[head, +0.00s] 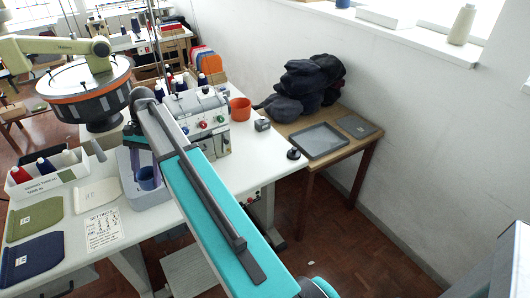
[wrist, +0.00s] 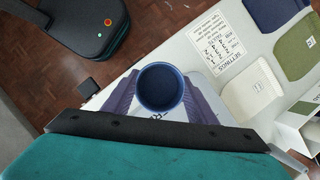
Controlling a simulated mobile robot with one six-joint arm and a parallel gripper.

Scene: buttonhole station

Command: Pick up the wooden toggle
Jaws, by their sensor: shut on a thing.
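I cannot make out a wooden toggle in either view. My gripper (wrist: 161,84) has its two grey-purple fingers on either side of a round dark blue cup (wrist: 161,104) and is shut on it. The cup's open mouth faces the wrist camera and its inside looks dark and empty. In the head view my gripper (head: 141,160) points down at the left front of the white table. The blue cup (head: 148,181) shows there at a pale grey holder (head: 146,199). I cannot tell whether the cup touches the holder's floor.
A printed settings card (head: 102,229) and green and navy fabric pieces (head: 35,218) lie left on the table. A white box of thread spools (head: 48,183) stands behind. A machine (head: 205,115), an orange cup (head: 240,109) and a side table with a grey tray (head: 320,141) are to the right.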

